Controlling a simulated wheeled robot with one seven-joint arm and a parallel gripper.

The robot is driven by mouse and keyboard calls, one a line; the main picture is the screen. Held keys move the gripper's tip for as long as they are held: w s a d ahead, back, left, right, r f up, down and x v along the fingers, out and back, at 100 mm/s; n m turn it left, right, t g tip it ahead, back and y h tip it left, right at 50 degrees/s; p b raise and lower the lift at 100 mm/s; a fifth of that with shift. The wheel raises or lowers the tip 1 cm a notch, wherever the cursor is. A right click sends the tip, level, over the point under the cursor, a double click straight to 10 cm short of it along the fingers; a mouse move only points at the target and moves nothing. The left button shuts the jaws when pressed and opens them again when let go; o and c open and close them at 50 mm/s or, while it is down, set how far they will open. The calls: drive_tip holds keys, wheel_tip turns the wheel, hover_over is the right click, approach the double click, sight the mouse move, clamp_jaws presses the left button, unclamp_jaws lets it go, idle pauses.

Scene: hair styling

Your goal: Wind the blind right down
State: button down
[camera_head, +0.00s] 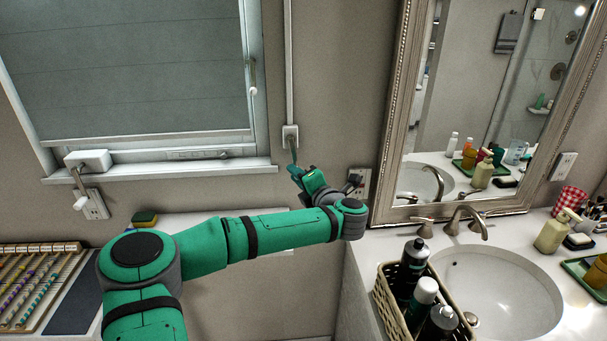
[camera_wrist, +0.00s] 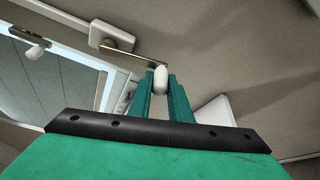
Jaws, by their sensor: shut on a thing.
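The grey blind (camera_head: 130,70) hangs in the window at the upper left. Its pale bottom bar (camera_head: 150,138) is close above the lower window frame. A white winder box (camera_head: 290,133) sits on the wall right of the window, below a vertical white channel. In the wrist view, the box (camera_wrist: 103,36) carries a metal crank arm (camera_wrist: 138,54) ending in a white knob (camera_wrist: 160,80). My gripper (camera_head: 295,168) is just below the box, its fingers (camera_wrist: 161,85) shut on the knob. In the head view the knob is too small to make out.
Another white box (camera_head: 88,160) with a crank and knob (camera_head: 81,203) is on the windowsill at left. A mirror (camera_head: 383,160), sink (camera_head: 500,290) and basket of bottles (camera_head: 390,300) are at right. A wall outlet (camera_head: 359,181) is beside my wrist.

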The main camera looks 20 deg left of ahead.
drive_tip(key=shift+s+a+m, duration=0.15)
drive_tip(key=shift+a+m, duration=0.25)
drive_tip(key=shift+a, duration=0.15)
drive_tip(key=c, duration=1.6)
unclamp_jaws()
drive_tip(key=shift+c, duration=0.2)
drive_tip(key=shift+s, duration=0.1)
drive_tip(key=f+v, duration=0.1)
drive_tip(key=v, duration=0.9)
drive_tip(key=shift+s+d+r, duration=0.2)
drive_tip(key=shift+d+r, duration=0.15)
drive_tip(key=shift+d, duration=0.1)
